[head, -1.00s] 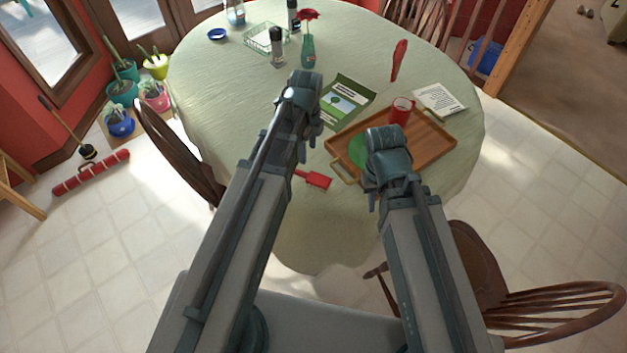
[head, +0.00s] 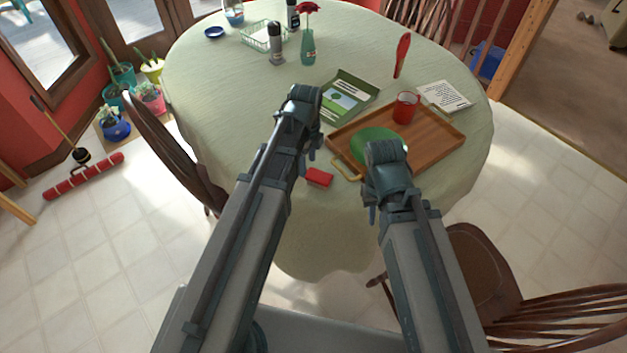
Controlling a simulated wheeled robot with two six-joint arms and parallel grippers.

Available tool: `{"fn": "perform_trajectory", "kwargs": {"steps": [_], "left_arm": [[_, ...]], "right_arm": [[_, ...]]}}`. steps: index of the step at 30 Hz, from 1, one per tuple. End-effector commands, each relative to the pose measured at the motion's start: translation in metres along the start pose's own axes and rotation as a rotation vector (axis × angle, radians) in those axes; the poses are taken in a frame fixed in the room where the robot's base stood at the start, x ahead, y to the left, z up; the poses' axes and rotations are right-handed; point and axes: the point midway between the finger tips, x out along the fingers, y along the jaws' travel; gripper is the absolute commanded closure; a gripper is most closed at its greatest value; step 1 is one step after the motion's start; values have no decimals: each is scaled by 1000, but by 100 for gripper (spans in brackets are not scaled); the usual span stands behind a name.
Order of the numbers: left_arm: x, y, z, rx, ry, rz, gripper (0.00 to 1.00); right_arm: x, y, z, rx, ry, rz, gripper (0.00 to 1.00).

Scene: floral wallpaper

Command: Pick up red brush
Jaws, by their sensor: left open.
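A red brush (head: 319,177) with a flat block-shaped head lies on the green tablecloth near the table's front edge. Its handle side is hidden behind my left arm. My left gripper (head: 303,138) is open above the table, just up and left of the brush head in the head view, and seems apart from it.
The wooden tray (head: 440,148) carries a red mug (head: 405,107) and a green plate (head: 372,138). Chairs flank the table (head: 225,85).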

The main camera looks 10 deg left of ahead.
Motion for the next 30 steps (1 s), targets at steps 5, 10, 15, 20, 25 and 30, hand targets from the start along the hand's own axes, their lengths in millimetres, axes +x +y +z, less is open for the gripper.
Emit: {"fn": "perform_trajectory", "kwargs": {"steps": [5, 10, 15, 20, 25, 30], "left_arm": [[14, -1, 4, -1, 0, 0, 36], [36, -3, 11, -1, 0, 0, 36], [52, -3, 11, 0, 0, 0, 36], [52, -3, 11, 0, 0, 0, 36], [51, -3, 11, 0, 0, 0, 45], [51, -3, 11, 0, 0, 0, 76]], "right_arm": [[14, -1, -1, 0, 0, 0, 81], [36, -3, -2, 0, 0, 0, 81], [52, -5, -3, -1, 0, 0, 81], [51, -5, -3, -1, 0, 0, 81], [51, -5, -3, -1, 0, 0, 81], [51, -5, -3, -1, 0, 0, 81]]}}
